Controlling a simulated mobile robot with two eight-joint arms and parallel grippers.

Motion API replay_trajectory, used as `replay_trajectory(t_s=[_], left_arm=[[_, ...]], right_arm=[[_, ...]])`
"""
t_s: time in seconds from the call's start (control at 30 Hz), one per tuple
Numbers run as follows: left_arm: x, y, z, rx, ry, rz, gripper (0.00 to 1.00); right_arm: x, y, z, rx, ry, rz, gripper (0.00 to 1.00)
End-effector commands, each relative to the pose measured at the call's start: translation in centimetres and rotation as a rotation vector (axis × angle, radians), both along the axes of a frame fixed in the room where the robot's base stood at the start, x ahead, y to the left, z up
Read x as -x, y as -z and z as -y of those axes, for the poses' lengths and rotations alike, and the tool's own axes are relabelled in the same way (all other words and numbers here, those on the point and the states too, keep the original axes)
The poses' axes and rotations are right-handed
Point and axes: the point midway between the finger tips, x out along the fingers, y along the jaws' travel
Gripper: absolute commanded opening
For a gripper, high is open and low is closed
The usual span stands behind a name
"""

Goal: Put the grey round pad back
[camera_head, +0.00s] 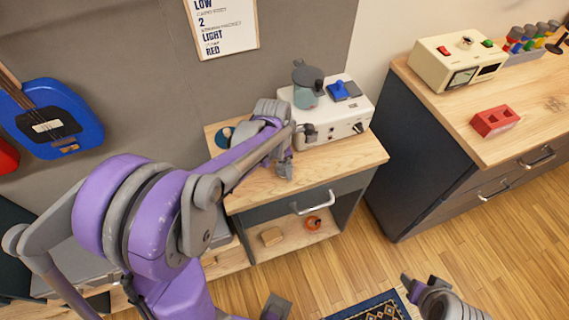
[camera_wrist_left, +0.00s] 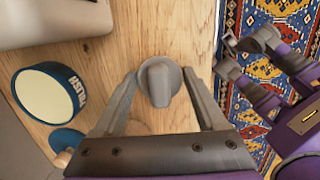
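The grey round pad (camera_wrist_left: 160,82), a disc with a raised grip bar, is on the wooden top in the left wrist view. My left gripper (camera_wrist_left: 160,77) has its fingers spread on either side of it, with narrow gaps; it does not look clamped. In the head view my left gripper (camera_head: 284,168) is low over the small cabinet's front part, and the pad is hard to make out there. A white box (camera_head: 335,118) behind it carries a teal round piece with a grey top (camera_head: 305,76) and a blue piece (camera_head: 343,90). My right gripper (camera_head: 409,287) is low, over the floor.
A blue-rimmed tin (camera_wrist_left: 48,95) stands left of the pad, with a blue disc (camera_wrist_left: 66,139) near it. The small cabinet (camera_head: 262,190) has an open shelf. A larger cabinet (camera_head: 430,100) at right holds a cream meter box (camera_head: 457,60) and a red block (camera_head: 495,121).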

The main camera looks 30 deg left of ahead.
Motion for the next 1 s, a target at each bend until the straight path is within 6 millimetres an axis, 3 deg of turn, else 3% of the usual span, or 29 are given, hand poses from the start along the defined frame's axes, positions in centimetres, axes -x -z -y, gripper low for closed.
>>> replay_trajectory(t_s=[0.1, 0.47, 1.0], left_arm=[[0.0, -0.1, 0.0, 0.000, 0.000, 0.000, 0.93], [0.0, -0.7, 0.0, 0.000, 0.000, 0.001, 0.93], [0.9, -10.7, -0.8, 0.000, -0.001, 0.001, 0.93]], right_arm=[[0.0, -0.1, 0.0, 0.000, 0.000, 0.000, 0.58], [-0.1, -0.5, 0.0, 0.000, 0.000, 0.003, 0.58], [-0.5, -1.7, 0.0, 0.000, 0.000, 0.009, 0.58]])
